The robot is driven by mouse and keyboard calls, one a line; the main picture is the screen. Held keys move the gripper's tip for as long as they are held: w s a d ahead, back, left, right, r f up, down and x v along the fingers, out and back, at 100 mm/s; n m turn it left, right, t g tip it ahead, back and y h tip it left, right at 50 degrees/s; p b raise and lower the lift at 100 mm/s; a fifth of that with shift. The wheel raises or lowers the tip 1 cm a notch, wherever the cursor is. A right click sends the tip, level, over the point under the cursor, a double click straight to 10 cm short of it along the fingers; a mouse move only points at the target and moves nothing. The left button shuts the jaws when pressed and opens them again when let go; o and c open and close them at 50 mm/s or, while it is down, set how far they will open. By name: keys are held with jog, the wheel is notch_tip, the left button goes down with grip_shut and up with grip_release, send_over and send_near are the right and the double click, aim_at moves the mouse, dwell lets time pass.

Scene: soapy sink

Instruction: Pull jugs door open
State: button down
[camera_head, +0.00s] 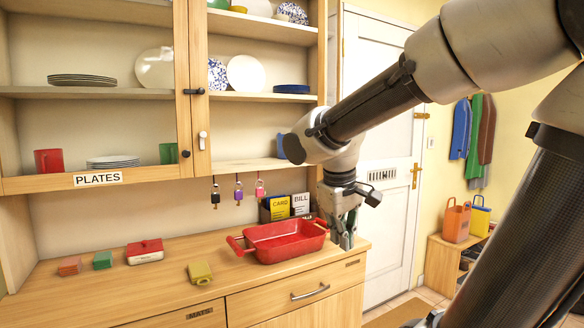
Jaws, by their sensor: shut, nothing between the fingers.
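No door with a readable "jugs" label shows. The upper cabinet's left section has a wooden frame labelled PLATES (98,179), with a dark handle (194,91) and a white latch-like piece (203,140) by the middle uprights. Below the counter, a drawer (300,293) with a bar handle sits above a wooden panel (315,311) cut off by the picture's bottom. My gripper (345,240) points down at the counter's right end, beside the red dish (285,241). Its fingers are shut and empty; whether it touches the dish is unclear.
A yellow block (199,272), a red butter dish (145,251) and small sponges lie on the counter (120,292). Keys (238,190) hang under the cabinet. CARD and BILL holders (288,206) stand behind the dish. A white door (385,150) stands right, partly behind my arm.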

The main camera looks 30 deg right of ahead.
jog(key=w+a+n+g+h, duration=0.25)
jog(key=w+h, duration=0.45)
jog(key=w, duration=0.6)
jog(key=w+a+r+m+t+h, duration=0.2)
jog(key=w+a+r+m+h, duration=0.15)
jog(key=w+r+h, duration=0.7)
jog(key=d+y, duration=0.2)
jog(key=d, duration=1)
jog(key=shift+r, duration=0.25)
jog(key=shift+s, duration=0.15)
